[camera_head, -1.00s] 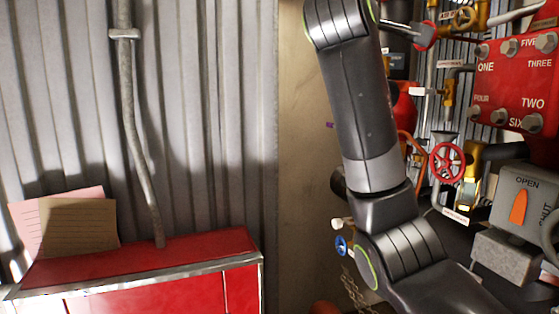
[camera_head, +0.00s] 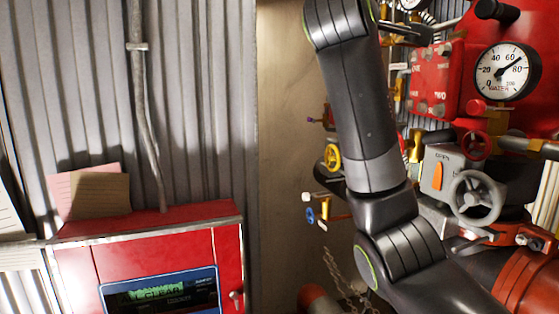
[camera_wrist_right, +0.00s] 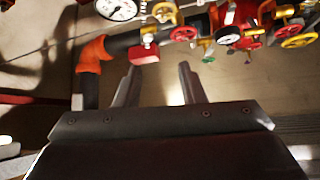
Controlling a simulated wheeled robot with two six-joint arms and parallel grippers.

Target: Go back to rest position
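My right arm (camera_head: 365,120) is dark grey and bent. It crosses the head view from top to bottom, right of the middle. Its gripper is out of the head view. In the right wrist view my right gripper (camera_wrist_right: 158,70) has its two fingers apart with nothing between them. Red, yellow and black pipework with valve wheels lies beyond the fingertips. My left arm and left gripper do not show in either view.
A red cabinet (camera_head: 90,266) with a screen (camera_head: 160,293) stands lower left, papers (camera_head: 98,195) on top. At right are a pressure gauge (camera_head: 506,70), a grey handwheel (camera_head: 478,198), a lever box (camera_head: 445,172) and red pipes. A beige wall (camera_head: 285,170) is between.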

